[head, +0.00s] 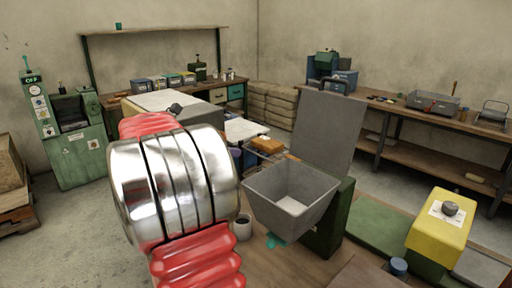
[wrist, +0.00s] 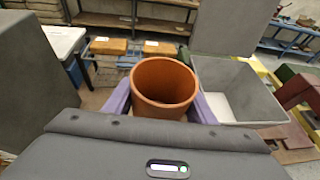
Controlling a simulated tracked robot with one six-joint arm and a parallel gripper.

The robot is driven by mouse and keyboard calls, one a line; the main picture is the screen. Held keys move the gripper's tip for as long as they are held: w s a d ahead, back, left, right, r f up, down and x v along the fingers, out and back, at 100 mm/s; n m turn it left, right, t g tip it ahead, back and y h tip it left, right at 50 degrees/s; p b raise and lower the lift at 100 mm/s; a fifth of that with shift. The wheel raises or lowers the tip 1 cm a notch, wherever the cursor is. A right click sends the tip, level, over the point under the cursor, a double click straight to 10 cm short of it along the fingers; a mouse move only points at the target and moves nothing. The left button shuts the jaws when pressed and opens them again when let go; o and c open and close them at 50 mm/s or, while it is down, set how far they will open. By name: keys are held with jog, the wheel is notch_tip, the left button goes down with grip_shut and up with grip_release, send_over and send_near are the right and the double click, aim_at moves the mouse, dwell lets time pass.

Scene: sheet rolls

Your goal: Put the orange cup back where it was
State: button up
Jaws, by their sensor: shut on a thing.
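The orange cup (wrist: 163,84) is upright, mouth toward the camera, in the middle of the wrist view. My gripper (wrist: 160,106) is shut on it, with one purple finger on each side. The cup's lower part is hidden behind the gripper's dark housing, so I cannot tell whether its base touches anything. In the head view my red and chrome arm fills the front left and hides the cup and most of the gripper.
A grey open bin (head: 290,200) stands just right of the cup, also in the wrist view (wrist: 262,112). Orange blocks (wrist: 109,46) lie on a wire rack beyond the cup. A grey upright panel (head: 328,130) rises behind the bin.

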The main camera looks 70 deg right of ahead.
jog(key=w+a+f+n+t, duration=0.5)
jog(key=w+a+n+t, duration=0.15)
jog(key=w+a, duration=0.55)
jog(key=w+a+f+n+t, duration=0.5)
jog(key=w+a+t, duration=0.2)
jog(key=w+a, duration=0.45)
jog(key=a+f+n+t+y, duration=0.2)
jog(key=a+f+n, duration=0.1)
jog(key=a, duration=0.6)
jog(key=a+f+n+t+y, duration=0.2)
jog(key=a+f, duration=0.3)
jog(key=a, duration=0.4)
jog(key=a+f+n+t+y, duration=0.2)
jog(key=a+f+n+y, duration=0.1)
jog(key=a, duration=0.6)
notch_tip(320, 180, down, 2)
jog(key=shift+w+a+n+y, duration=0.3)
jog(key=shift+w+a+n, duration=0.05)
jog(key=shift+n, duration=0.1)
